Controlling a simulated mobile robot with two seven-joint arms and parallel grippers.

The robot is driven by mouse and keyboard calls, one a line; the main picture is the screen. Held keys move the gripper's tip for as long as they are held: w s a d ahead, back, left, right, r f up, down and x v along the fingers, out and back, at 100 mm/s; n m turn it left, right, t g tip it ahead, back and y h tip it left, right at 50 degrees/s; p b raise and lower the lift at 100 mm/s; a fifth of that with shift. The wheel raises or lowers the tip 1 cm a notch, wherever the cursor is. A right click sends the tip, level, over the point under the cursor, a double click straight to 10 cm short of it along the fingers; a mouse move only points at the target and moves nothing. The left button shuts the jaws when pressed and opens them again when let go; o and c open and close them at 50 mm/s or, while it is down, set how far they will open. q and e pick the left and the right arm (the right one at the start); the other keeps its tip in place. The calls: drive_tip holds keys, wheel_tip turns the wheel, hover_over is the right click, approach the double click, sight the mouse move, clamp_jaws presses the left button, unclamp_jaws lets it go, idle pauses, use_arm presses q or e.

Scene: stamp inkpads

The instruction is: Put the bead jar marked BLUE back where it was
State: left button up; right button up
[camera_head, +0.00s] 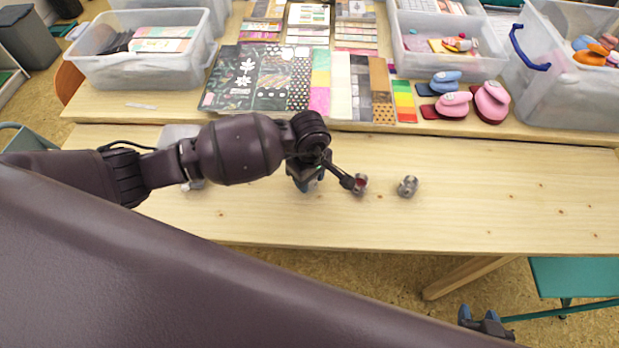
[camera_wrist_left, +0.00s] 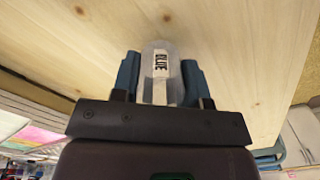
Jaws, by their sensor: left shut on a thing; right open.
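My left gripper (camera_head: 308,184) is over the near wooden table, its blue fingers pointing down. In the left wrist view the left gripper (camera_wrist_left: 160,80) is shut on a clear jar (camera_wrist_left: 158,58) whose white label reads BLUE. In the head view the arm and fingers hide this jar, so I cannot tell whether it touches the table. A small jar with red contents (camera_head: 361,184) stands just right of the gripper. A greyish small jar (camera_head: 408,186) stands further right. My right gripper (camera_head: 485,322) is open and empty, low at the bottom right, off the table.
A translucent container (camera_head: 178,132) is partly hidden behind my left arm. The right half of the near table (camera_head: 510,190) is clear. Behind it are patterned sheets (camera_head: 290,78), punches (camera_head: 455,104) and clear bins (camera_head: 145,62). A teal chair (camera_head: 575,278) is at lower right.

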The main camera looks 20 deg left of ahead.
use_arm(q)
drive_tip(key=shift+f, duration=0.35)
drive_tip(key=shift+f, duration=0.15)
drive_tip(key=o, duration=0.9)
drive_tip(key=shift+r, duration=0.25)
wheel_tip(320, 180, up, 11)
drive_tip(key=shift+f+p, duration=0.2)
drive_tip(key=shift+p, duration=0.45)
drive_tip(key=shift+r, duration=0.6)
